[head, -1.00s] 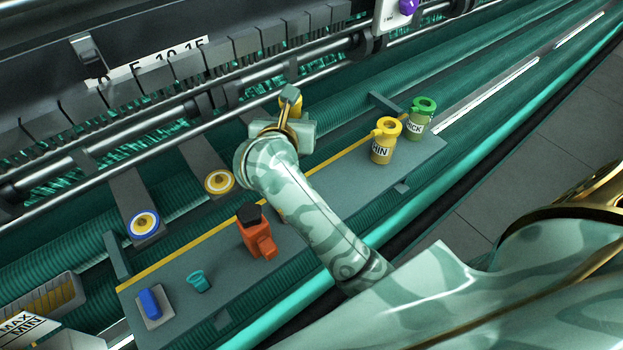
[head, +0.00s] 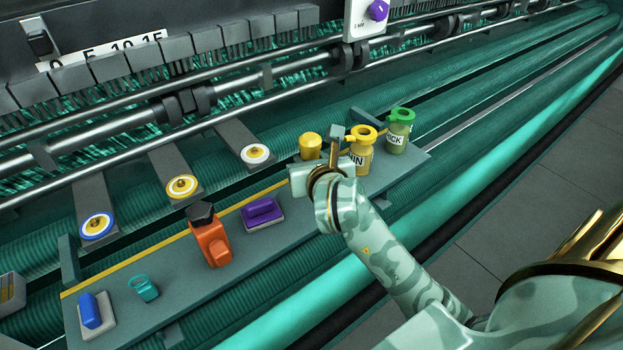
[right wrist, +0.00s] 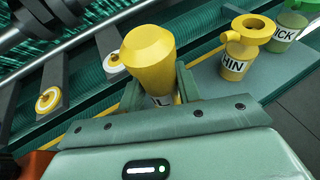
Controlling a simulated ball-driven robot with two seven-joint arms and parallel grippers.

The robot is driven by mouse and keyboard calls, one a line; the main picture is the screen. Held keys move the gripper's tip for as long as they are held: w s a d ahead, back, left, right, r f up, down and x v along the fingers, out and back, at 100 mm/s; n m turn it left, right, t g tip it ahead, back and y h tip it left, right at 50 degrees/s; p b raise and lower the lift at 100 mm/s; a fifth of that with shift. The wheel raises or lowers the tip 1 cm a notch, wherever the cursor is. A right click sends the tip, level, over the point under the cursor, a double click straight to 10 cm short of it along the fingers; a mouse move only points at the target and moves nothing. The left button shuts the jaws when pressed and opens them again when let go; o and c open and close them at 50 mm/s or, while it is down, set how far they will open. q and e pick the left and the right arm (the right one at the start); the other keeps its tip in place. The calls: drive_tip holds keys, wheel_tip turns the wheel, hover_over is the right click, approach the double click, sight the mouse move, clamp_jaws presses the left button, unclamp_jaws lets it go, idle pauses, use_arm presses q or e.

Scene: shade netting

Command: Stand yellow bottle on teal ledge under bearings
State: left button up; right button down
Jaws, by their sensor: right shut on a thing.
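A yellow bottle (right wrist: 148,60) with a wide bevelled cap stands between my right gripper's fingers in the right wrist view. Its label is mostly hidden. In the head view its yellow top (head: 311,146) shows left of my right gripper (head: 325,155), which is shut on it near the yellow line of a long grey-teal ledge (head: 180,270). I cannot tell whether the bottle's base touches anything. Three ringed discs on grey tabs, blue (head: 97,226), yellow (head: 181,187) and white (head: 256,155), lie beyond the ledge. My left gripper is not in view.
A yellow spouted can (head: 360,158) and a green-topped can (head: 399,135) stand close right of the gripper. Rollers lie behind.

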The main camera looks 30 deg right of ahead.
drive_tip(key=shift+w+d+f, duration=0.25)
drive_tip(key=shift+w+f, duration=0.15)
drive_tip(key=shift+f, duration=0.3)
drive_tip(key=f, duration=0.3)
drive_tip(key=shift+w+d+f, duration=0.3)
use_arm(q)
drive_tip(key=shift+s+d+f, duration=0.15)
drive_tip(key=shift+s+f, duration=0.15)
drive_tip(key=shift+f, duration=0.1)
drive_tip(key=shift+b, duration=0.3)
use_arm(e)
drive_tip(key=shift+f, duration=0.15)
drive_tip(key=c, duration=1.4)
unclamp_jaws()
drive_tip(key=shift+f, duration=0.15)
drive_tip(key=o, duration=0.4)
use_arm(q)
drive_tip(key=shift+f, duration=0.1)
use_arm(e)
drive_tip(key=shift+o, duration=0.2)
